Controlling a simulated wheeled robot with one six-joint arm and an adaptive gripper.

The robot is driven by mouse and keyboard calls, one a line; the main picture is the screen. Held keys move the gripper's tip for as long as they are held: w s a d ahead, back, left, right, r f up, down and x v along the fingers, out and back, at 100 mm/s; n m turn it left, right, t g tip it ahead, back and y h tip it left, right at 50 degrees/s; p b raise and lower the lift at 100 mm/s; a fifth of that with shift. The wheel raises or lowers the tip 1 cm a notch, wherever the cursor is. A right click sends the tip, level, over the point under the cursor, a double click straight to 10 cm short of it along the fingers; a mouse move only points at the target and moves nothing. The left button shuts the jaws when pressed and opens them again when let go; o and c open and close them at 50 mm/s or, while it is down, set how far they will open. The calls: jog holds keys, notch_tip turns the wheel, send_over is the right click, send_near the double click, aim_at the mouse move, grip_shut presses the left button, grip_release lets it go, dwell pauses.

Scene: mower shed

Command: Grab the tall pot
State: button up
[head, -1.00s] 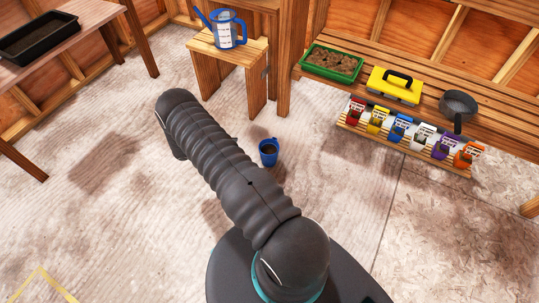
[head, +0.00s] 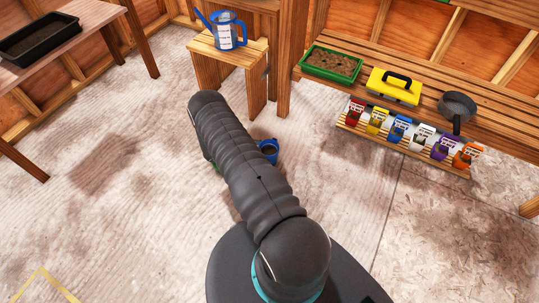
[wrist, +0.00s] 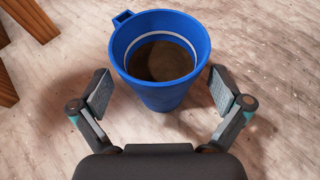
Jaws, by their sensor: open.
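The tall pot is a blue, tapered pot (wrist: 162,93) with a small lug on its rim and dark brown contents. It stands upright on the floor. In the head view the pot (head: 269,147) is partly hidden behind my arm. My gripper (wrist: 164,92) is open, with one finger on the left and one on the right of the pot's near side in the wrist view. Gaps show between both finger pads and the pot wall. The head view hides most of my gripper behind the arm.
A slatted bench (head: 420,98) at right holds a green tray (head: 331,64), a yellow toolbox (head: 394,86) and a grey pan (head: 457,108). Several seed packets stand along its front. The floor around the pot is clear.

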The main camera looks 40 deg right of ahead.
jog(key=shift+x, duration=1.2)
jog(key=shift+a, duration=0.1)
jog(key=c, duration=1)
jog(key=shift+c, duration=0.2)
jog(key=shift+r, duration=0.15)
